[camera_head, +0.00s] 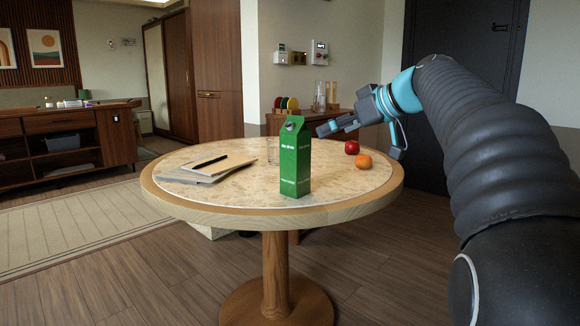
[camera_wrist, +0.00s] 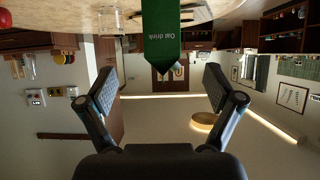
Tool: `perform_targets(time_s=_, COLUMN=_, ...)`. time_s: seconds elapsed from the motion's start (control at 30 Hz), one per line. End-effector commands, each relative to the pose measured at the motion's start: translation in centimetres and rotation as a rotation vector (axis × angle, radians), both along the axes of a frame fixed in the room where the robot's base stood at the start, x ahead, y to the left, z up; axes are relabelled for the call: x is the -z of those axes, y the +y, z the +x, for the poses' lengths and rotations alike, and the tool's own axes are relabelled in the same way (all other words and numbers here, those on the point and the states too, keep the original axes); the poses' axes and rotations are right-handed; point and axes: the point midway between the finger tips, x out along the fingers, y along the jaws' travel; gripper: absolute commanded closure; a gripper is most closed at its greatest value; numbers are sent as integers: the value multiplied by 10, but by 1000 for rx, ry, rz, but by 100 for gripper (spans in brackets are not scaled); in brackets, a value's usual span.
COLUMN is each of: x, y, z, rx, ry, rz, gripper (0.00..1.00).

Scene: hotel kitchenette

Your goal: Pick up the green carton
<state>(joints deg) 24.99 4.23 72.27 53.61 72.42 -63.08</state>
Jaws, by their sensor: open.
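The green carton (camera_head: 295,160) stands upright on the round table (camera_head: 225,213), near its front middle. It has white lettering and a slanted top with a dark cap. In the wrist view, which is upside down, the carton (camera_wrist: 161,38) hangs from the top middle, ahead of and between the fingers. My gripper (camera_head: 325,129) is to the right of the carton, at about the height of its upper part, apart from it. In the wrist view my gripper (camera_wrist: 160,85) has its two fingers spread wide with nothing between the pads.
A red apple (camera_head: 351,147) and an orange (camera_head: 363,161) lie on the table right of the carton. A clear glass (camera_head: 273,152) stands behind it. Notebooks with a black pen (camera_head: 209,162) lie to the left. The table's front left is clear.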

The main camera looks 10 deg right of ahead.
Motion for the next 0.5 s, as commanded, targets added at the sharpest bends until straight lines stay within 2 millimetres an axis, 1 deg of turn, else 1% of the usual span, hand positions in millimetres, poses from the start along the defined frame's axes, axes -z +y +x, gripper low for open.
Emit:
perform_targets(time_s=0.3, x=26, y=30, z=38, rx=-5, ry=1, rz=0, gripper=9)
perform_targets(time_s=0.4, x=33, y=37, z=49, rx=-4, ry=1, rz=0, gripper=9)
perform_targets(time_s=0.5, x=37, y=41, z=55, rx=-2, ry=-2, rz=0, gripper=9)
